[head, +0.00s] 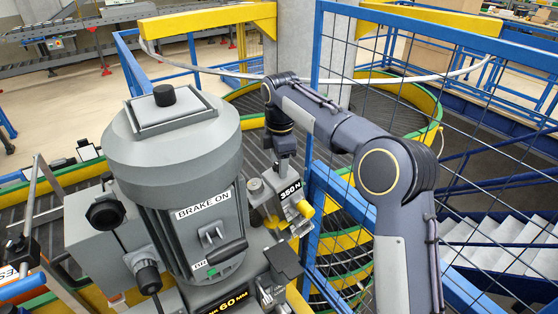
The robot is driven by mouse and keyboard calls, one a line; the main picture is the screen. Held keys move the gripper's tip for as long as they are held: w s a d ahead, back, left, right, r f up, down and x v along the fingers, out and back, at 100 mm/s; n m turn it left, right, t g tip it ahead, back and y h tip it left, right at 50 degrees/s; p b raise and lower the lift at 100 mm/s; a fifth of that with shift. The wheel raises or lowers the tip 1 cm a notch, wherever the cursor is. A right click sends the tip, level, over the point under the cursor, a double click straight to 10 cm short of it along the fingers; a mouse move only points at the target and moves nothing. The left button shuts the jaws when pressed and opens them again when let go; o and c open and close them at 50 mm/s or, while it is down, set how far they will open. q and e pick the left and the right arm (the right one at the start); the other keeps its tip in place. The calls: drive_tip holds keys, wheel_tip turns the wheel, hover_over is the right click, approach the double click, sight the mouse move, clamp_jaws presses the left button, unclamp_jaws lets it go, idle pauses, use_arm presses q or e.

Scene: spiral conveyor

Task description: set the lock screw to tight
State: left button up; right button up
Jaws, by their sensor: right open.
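A large grey motor (180,165) with a "BRAKE ON" label stands left of centre. Beside it is a small grey mechanism with a "350 N" label (291,188). This mechanism has a round grey knob (255,187) and a yellow part (305,208). I cannot tell which part is the lock screw, nor read any tight mark. My right gripper (284,170) points down just above the "350 N" label, close to these parts. It is open; its fingertips are small and partly hidden, so contact is unclear. My left gripper is not in view.
A blue mesh fence (318,60) stands right beside my right arm. A thin pale hose (215,74) loops behind it. A black knob (105,212) and a "60 MM" label (232,304) are on the motor unit. The spiral conveyor (405,110) curves behind, with stairs (510,245) at right.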

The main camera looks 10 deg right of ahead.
drive_tip(key=c, duration=1)
drive_tip(key=shift+m, duration=0.4)
drive_tip(key=m+t, duration=0.1)
drive_tip(key=m, duration=0.2)
drive_tip(key=shift+s+b, duration=0.15)
drive_tip(key=shift+b, duration=0.2)
use_arm(q)
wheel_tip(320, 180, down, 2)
drive_tip(key=shift+b, duration=0.65)
use_arm(e)
drive_tip(key=m+t, duration=0.1)
drive_tip(key=m, duration=0.4)
drive_tip(key=shift+s+m+h, duration=0.1)
drive_tip(key=shift+m+h, duration=0.2)
drive_tip(key=shift+m, duration=0.1)
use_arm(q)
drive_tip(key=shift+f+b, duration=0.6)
use_arm(e)
drive_tip(key=m+t+h, duration=0.1)
drive_tip(key=m, duration=0.4)
drive_tip(key=shift+a, duration=0.15)
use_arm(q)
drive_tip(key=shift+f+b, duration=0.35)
use_arm(e)
drive_tip(key=shift+m+h, duration=0.6)
drive_tip(key=shift+m, duration=1.9)
